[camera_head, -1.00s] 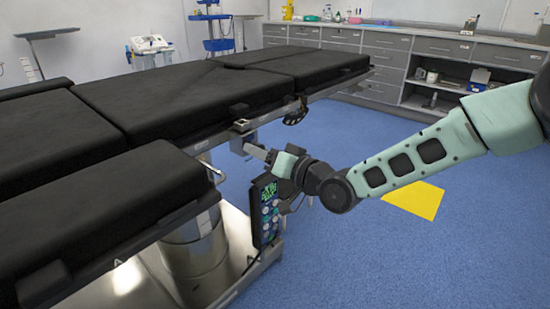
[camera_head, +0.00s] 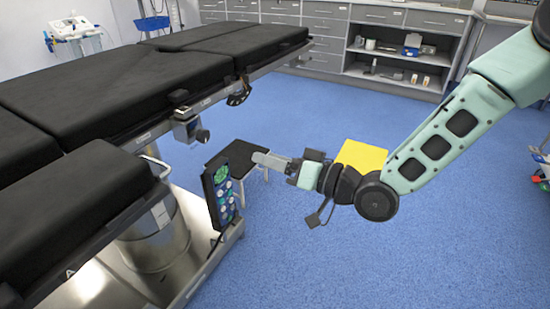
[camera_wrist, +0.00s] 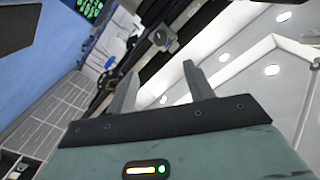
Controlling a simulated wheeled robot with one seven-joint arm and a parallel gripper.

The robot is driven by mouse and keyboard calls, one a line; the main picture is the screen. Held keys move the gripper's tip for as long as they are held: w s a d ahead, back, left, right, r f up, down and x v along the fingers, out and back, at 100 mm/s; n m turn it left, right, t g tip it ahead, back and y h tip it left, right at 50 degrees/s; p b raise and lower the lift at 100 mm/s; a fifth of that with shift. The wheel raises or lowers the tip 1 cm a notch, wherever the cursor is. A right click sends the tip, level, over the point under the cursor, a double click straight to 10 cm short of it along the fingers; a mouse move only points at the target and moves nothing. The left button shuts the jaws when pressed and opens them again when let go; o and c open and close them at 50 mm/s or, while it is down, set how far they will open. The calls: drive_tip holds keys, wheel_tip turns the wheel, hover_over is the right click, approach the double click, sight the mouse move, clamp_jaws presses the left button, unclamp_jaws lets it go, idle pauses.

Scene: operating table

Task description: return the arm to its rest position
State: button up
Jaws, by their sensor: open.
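My gripper (camera_head: 262,158) is at the end of my green-and-black arm, beside the operating table and pointing left toward it. It is near the control panel (camera_head: 220,194) with a lit screen and round buttons that hangs at the table's side. In the head view a gap shows between the gripper and the panel's upper edge. In the wrist view the two fingers of my gripper (camera_wrist: 158,82) stand apart with nothing between them. The operating table (camera_head: 150,85) has black pads and fills the left of the head view.
A clamp (camera_head: 188,128) juts from the table's side rail. A yellow patch (camera_head: 362,156) lies behind my arm. Grey cabinets (camera_head: 330,40) line the back wall. Open blue floor (camera_head: 400,260) lies to the right.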

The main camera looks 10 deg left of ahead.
drive_tip(key=shift+d, duration=0.15)
drive_tip(key=shift+s, duration=0.1)
drive_tip(key=s+d+r+n+g+h, duration=0.1)
drive_tip(key=s+d+g+h, duration=0.5)
drive_tip(key=s+d+h, duration=1.45)
drive_tip(key=s+r+y+p, duration=0.3)
drive_tip(key=r+y+p, duration=0.1)
drive_tip(key=r+p, duration=2.1)
drive_tip(key=shift+a+r+g, duration=0.25)
drive_tip(key=shift+a+g, duration=0.15)
drive_tip(key=shift+a, duration=0.05)
drive_tip(key=shift+y, duration=0.25)
